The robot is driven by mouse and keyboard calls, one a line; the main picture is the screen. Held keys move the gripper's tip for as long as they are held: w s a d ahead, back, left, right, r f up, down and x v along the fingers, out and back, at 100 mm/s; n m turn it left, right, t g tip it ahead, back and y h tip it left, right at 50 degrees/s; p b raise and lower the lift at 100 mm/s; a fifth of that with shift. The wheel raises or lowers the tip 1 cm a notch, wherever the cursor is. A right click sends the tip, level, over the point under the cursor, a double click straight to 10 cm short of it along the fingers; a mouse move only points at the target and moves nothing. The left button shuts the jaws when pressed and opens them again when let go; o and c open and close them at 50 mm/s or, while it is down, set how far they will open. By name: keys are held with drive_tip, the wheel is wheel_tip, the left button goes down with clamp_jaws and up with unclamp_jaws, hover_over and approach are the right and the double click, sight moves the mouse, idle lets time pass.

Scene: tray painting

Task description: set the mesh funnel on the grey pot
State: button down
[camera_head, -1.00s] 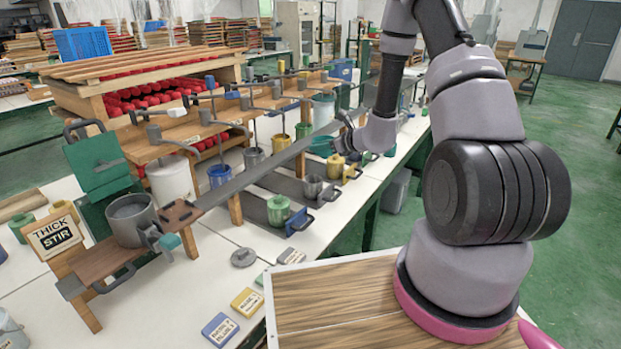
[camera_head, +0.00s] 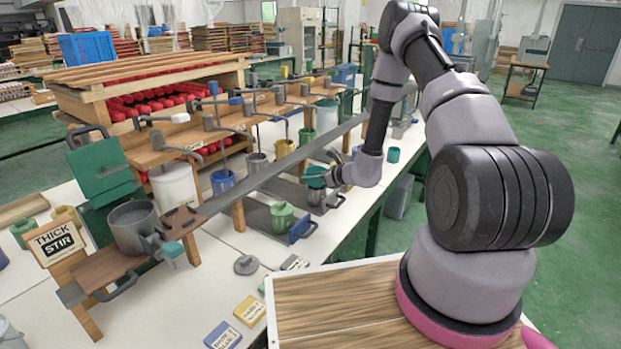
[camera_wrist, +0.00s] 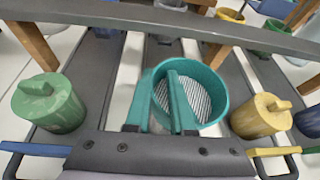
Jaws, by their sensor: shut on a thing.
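The teal mesh funnel (camera_head: 314,176) is held at the end of my arm, just above the grey pot (camera_head: 316,197). In the wrist view its round teal rim and pale mesh (camera_wrist: 200,97) show close in front of me. My gripper (camera_head: 329,178) is shut on the funnel, with its fingers (camera_wrist: 166,78) over the near left side of the rim. The funnel hides most of the grey pot from the wrist camera. I cannot tell whether funnel and pot touch.
A lidded green pot (camera_wrist: 48,103) stands left of the funnel and a lidded yellow pot (camera_wrist: 262,114) right of it. A long grey rail (camera_head: 262,168) runs just beyond the pots. A teal cup (camera_head: 393,155) stands right of my wrist.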

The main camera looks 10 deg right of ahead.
drive_tip(key=shift+f, duration=0.6)
drive_tip(key=c, duration=0.8)
unclamp_jaws()
drive_tip(key=shift+o, duration=0.2)
